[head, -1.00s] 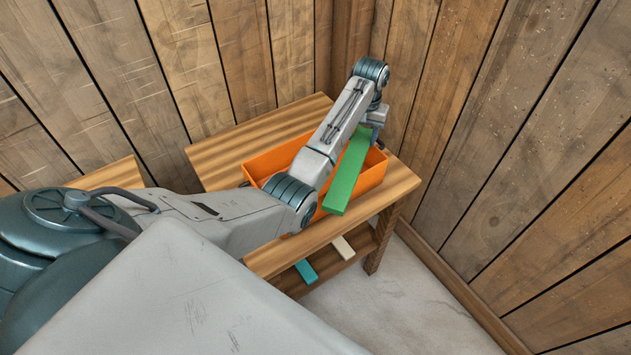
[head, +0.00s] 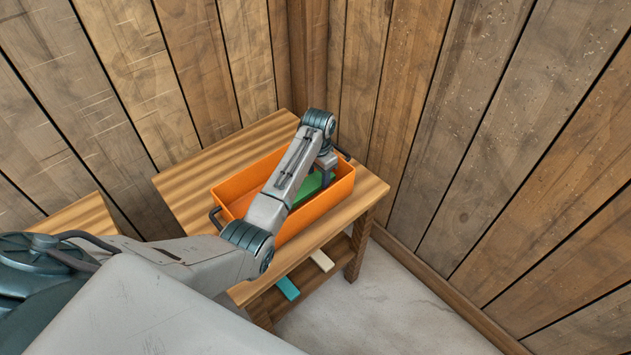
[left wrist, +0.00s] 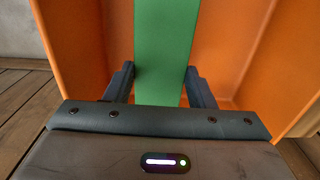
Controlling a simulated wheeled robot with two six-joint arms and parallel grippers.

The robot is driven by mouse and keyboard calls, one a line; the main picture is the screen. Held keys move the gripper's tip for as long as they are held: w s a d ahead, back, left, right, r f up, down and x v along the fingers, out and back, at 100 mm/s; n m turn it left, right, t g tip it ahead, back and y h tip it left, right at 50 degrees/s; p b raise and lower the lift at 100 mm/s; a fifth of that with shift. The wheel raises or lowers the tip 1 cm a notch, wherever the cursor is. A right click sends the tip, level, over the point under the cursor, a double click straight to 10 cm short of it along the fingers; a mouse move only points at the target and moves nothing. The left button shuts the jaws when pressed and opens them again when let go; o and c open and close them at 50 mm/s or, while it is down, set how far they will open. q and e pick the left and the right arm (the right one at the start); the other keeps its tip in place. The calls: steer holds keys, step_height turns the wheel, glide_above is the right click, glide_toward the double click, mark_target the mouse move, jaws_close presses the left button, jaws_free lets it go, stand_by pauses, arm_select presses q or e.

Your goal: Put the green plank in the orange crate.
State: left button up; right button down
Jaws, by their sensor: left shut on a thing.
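The green plank (head: 308,187) is down inside the orange crate (head: 322,204), partly hidden behind my left arm and the crate's near wall. My left gripper (head: 326,173) reaches down into the crate near its right end. In the left wrist view, its two fingers (left wrist: 160,85) are shut on the sides of the green plank (left wrist: 163,45), with the orange crate's walls (left wrist: 75,40) on both sides. I cannot tell whether the plank touches the crate floor. My right gripper is not in view.
The crate stands on a wooden table (head: 187,185) in a corner between plank walls. On a shelf below lie a teal piece (head: 288,288) and a cream piece (head: 322,260). The crate has dark handles (head: 215,218) at its ends. Bare tabletop lies left of the crate.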

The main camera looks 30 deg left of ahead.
mark_target(318, 178)
arm_select(q)
steer(key=shift+f, duration=1.7)
steer(key=shift+f, duration=0.1)
steer(key=o, duration=1.1)
steer(key=shift+r, duration=0.2)
step_height(318, 178, up, 12)
steer(key=shift+f+b, duration=0.1)
steer(key=shift+b, duration=0.95)
